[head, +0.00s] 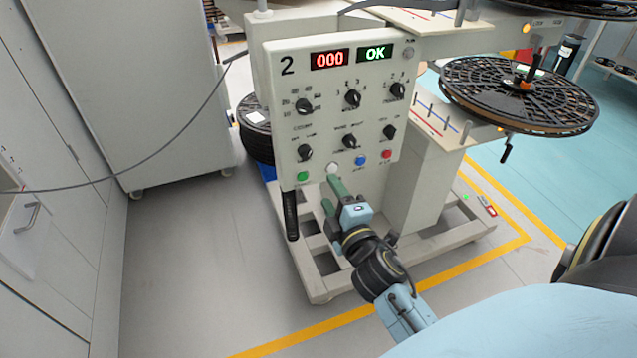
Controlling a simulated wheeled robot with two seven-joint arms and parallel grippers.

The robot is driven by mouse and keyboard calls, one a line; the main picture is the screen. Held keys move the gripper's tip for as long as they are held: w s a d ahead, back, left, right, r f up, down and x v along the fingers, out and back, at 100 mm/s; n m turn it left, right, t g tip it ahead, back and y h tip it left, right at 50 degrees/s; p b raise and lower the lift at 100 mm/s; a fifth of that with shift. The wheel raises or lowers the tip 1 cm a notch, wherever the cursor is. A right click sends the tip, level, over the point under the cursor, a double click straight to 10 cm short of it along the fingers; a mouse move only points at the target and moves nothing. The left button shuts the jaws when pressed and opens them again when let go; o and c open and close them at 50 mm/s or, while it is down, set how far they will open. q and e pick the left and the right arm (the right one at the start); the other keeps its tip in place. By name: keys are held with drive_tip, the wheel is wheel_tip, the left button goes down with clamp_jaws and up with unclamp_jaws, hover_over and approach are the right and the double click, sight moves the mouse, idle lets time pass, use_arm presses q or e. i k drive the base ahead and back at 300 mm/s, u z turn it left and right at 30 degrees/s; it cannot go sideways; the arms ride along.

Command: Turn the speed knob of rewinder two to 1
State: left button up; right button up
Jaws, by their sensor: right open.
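The control panel (325,80) of rewinder two carries a "2", a red display (330,59) reading 000 and a green display (374,53) reading OK. Its upper row has a left knob (304,107), a middle knob (352,99) and a right knob (397,91), each with scale marks. The lower row has three more black knobs, including a middle one (349,141). The labels are too small to tell surely which is the speed knob. My right gripper (331,190) is open and empty, near the panel's lower edge, below the knobs. My left gripper is out of view.
Green (302,176), white (333,168), blue (361,160) and red (386,154) buttons line the panel's bottom, close to my right gripper. A black handle (290,215) hangs at lower left. A reel (518,95) stands right. Floor at left is clear.

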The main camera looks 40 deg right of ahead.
sight(353, 98)
drive_tip(key=k, duration=1)
